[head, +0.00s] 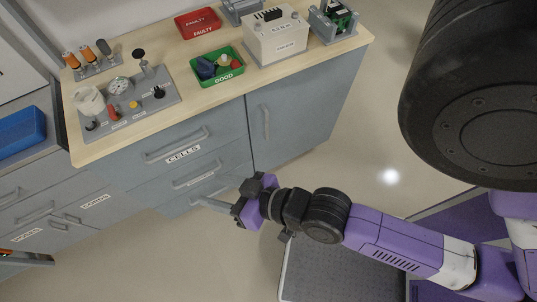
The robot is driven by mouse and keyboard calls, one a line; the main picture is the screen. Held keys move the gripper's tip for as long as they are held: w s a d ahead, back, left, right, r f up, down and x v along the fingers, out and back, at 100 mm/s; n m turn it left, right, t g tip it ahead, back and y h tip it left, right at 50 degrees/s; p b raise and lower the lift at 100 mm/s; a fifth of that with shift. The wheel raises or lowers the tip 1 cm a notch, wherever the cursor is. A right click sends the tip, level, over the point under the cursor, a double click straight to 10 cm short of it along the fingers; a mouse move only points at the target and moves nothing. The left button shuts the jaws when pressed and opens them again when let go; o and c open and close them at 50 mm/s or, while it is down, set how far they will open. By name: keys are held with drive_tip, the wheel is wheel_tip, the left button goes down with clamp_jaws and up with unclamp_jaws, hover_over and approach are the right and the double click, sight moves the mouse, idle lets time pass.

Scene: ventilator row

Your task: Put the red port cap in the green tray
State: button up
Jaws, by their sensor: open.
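The green tray (222,83), labelled GOOD, sits on the wooden counter near its front edge. Another red piece (113,112) stands on the grey fixture panel at the left; I cannot tell which of the two is the port cap. My gripper (247,201) is open, low in front of the drawers and well below the counter top, apart from the tray. No object shows between its fingers.
A red tray (198,23) labelled FAULTY stands behind the green tray. A white boxed unit (276,40) stands to its right. The grey panel (140,112) carries a gauge, knobs and a white cup. Drawer handles (178,146) stick out near my gripper. Floor to the right is clear.

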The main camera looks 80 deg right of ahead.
drive_tip(key=s+r+n+t+y, duration=0.1)
drive_tip(key=s+r+n+t, duration=0.1)
drive_tip(key=s+r+n, duration=0.2)
drive_tip(key=s+r, duration=0.3)
drive_tip(key=s, duration=0.4)
drive_tip(key=shift+r+n+y, duration=0.25)
drive_tip(key=shift+n+y, duration=0.15)
drive_tip(key=shift+s, duration=0.1)
drive_tip(key=shift+f+b, duration=0.35)
